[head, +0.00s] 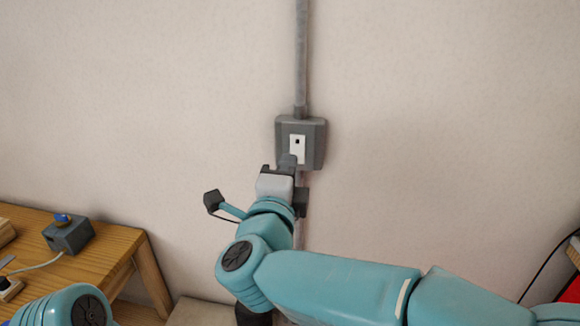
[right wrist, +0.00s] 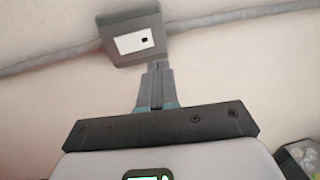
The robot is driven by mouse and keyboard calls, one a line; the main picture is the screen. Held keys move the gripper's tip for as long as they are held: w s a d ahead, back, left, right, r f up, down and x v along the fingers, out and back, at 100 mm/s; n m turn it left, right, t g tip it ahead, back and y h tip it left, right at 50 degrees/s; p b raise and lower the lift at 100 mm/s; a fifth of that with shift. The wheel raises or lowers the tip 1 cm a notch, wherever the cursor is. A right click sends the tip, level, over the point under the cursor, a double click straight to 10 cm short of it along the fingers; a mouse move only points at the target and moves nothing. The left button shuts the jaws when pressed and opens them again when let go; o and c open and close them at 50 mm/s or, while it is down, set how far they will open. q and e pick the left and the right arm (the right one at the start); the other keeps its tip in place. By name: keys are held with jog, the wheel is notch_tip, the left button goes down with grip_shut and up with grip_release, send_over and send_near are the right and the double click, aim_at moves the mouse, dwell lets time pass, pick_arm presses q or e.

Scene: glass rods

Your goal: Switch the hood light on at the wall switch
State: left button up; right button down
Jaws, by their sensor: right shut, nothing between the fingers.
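The wall switch (head: 316,140) is a grey box with a white plate and a small dark mark, fixed to the wall under a vertical conduit. It also shows in the right wrist view (right wrist: 120,22), at the top. My right gripper (head: 287,161) is shut and empty, its tips at the lower left part of the switch box in the head view. In the right wrist view the closed fingers (right wrist: 157,68) point at the box's lower edge. I cannot tell whether they touch it. My left gripper is not in view. The hood light is not in view.
A grey conduit (head: 301,60) runs up the wall from the box. A wooden table (head: 110,243) at the left carries a small grey box with a blue knob (head: 68,233). A red object (head: 572,289) is at the right edge. The wall around the switch is clear.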

jog(key=shift+r+b+v, duration=0.15)
jog(key=shift+r+v, duration=0.05)
jog(key=shift+v, duration=0.7)
jog(key=shift+r+b+v, duration=0.15)
jog(key=shift+r+v, duration=0.05)
jog(key=shift+v, duration=0.65)
jog(key=shift+s+a, duration=0.15)
jog(key=shift+s, duration=0.05)
